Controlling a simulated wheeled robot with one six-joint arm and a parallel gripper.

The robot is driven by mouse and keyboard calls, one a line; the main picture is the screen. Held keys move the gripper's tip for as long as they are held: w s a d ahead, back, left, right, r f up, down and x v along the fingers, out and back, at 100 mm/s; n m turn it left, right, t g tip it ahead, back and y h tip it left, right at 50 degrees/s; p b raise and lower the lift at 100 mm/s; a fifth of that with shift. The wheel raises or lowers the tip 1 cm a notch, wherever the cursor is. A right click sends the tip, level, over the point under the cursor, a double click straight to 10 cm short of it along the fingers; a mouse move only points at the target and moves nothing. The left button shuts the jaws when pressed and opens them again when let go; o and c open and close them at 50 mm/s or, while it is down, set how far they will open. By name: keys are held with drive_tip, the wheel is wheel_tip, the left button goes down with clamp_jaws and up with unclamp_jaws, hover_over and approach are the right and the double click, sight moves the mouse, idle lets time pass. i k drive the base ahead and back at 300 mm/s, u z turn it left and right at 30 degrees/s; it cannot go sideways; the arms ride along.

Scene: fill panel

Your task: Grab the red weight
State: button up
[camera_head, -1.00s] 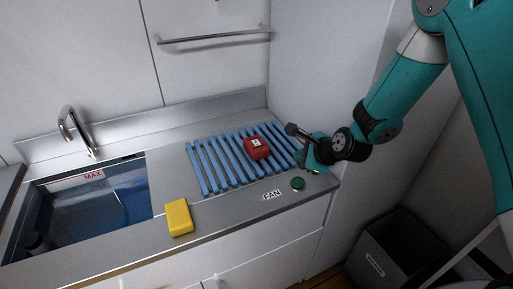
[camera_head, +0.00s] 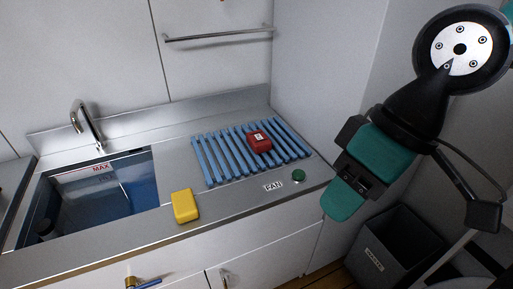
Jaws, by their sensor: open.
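The red weight (camera_head: 259,142) is a small red block with a white label on top. It rests on the blue slatted rack (camera_head: 214,165) on the steel counter, right of the sink. My gripper (camera_head: 345,190) is in front of and to the right of the rack, beyond the counter's right end. It is apart from the red weight and holds nothing that I can see. Its jaws are seen at an angle, and part of them is hidden.
A yellow block (camera_head: 185,206) lies on the counter's front edge. A sink (camera_head: 105,200) with a tap (camera_head: 86,125) is at the left. A green button (camera_head: 298,176) sits beside a FAN label (camera_head: 272,186). A grey bin (camera_head: 400,245) stands on the floor. A rail (camera_head: 220,36) is on the wall.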

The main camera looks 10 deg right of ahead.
sight(259, 142)
drive_tip(key=u, duration=0.55)
drive_tip(key=k, duration=1.2)
drive_tip(key=z, duration=0.05)
drive_tip(key=i, duration=0.5)
drive_tip(key=z, duration=0.75)
drive_tip(key=i, duration=1.4)
drive_tip(key=u, duration=0.8)
